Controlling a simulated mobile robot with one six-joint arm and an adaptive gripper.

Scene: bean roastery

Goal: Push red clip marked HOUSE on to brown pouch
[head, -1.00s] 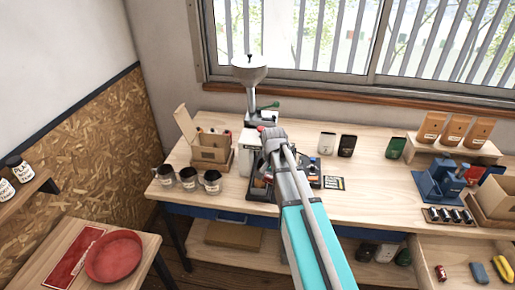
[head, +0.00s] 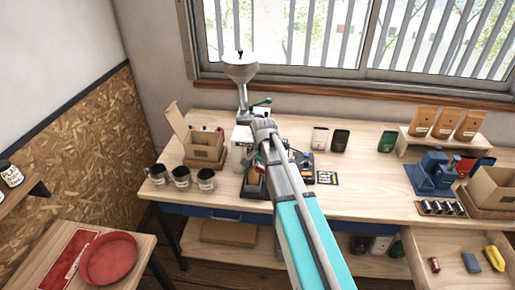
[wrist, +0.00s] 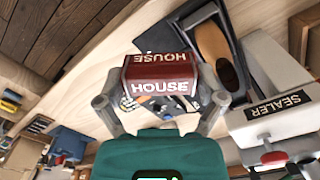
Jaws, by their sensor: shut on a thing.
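My gripper (wrist: 160,98) is shut on a red clip (wrist: 162,82), seen in the wrist view with HOUSE in white on two faces. The clip is held between the two grey fingers above the bench. Behind it lies a dark tray (wrist: 160,38) with a tan-brown piece (wrist: 213,46) in it; I cannot tell whether this is a pouch. In the head view three brown pouches (head: 445,123) stand upright on a wooden riser at the back right, well away from my arm. My arm hides the gripper and clip in the head view.
A white sealer (wrist: 275,115) is close right of my gripper in the wrist view.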

